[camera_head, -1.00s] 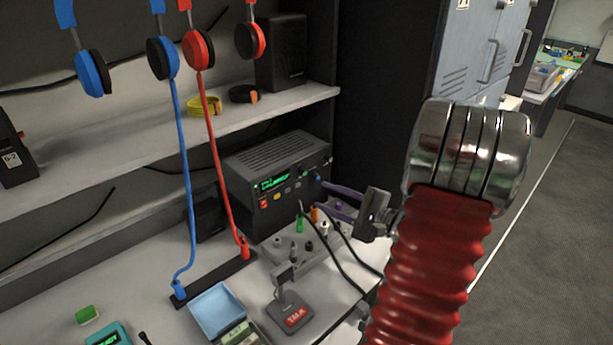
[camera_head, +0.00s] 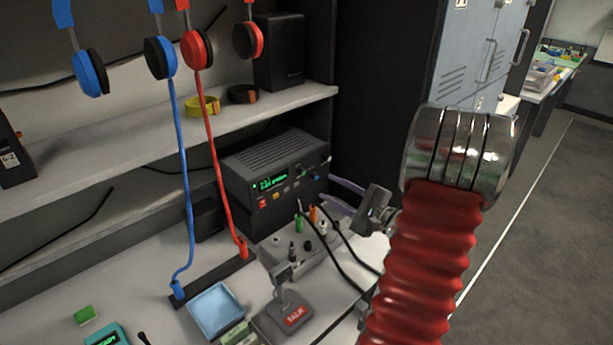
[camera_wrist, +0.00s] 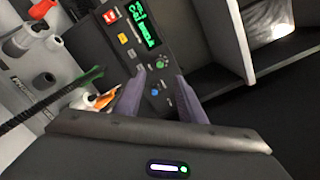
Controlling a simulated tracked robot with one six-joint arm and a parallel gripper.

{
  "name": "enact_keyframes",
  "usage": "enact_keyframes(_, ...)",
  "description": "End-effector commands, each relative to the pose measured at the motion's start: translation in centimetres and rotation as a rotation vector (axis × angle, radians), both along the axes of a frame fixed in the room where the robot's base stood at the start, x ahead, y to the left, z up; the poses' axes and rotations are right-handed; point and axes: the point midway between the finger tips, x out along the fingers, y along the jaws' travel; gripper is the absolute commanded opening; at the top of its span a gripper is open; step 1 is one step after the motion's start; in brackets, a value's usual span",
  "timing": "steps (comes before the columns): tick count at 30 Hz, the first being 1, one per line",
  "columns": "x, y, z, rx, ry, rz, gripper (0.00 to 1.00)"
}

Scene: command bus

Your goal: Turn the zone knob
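The radio unit (camera_head: 276,165) is a dark box on the desk with a lit green display. It also shows in the wrist view (camera_wrist: 117,35). Its panel carries a green knob (camera_wrist: 163,62) and a blue knob (camera_wrist: 155,92); I cannot read which is the zone knob. My gripper (camera_wrist: 161,77) has two purple fingers, open and apart, pointing at the panel. The green and blue knobs appear in the gap between the fingers, and contact cannot be told. In the head view my gripper (camera_head: 336,187) is just right of the radio, partly hidden by my arm.
A grey box with jacks and cables (camera_head: 296,245) is below the radio. A TALK microphone base (camera_head: 296,316) and a blue tray (camera_head: 216,309) stand in front. A shelf (camera_head: 240,110) runs above. Blue and red headset cords hang left of the radio.

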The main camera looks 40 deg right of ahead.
Motion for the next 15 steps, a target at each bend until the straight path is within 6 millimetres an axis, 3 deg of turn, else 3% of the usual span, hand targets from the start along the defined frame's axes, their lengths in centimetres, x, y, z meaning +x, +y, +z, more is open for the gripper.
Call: enact_keyframes(15,7.6,0.7,-0.1,0.000,0.001,0.002,0.36)
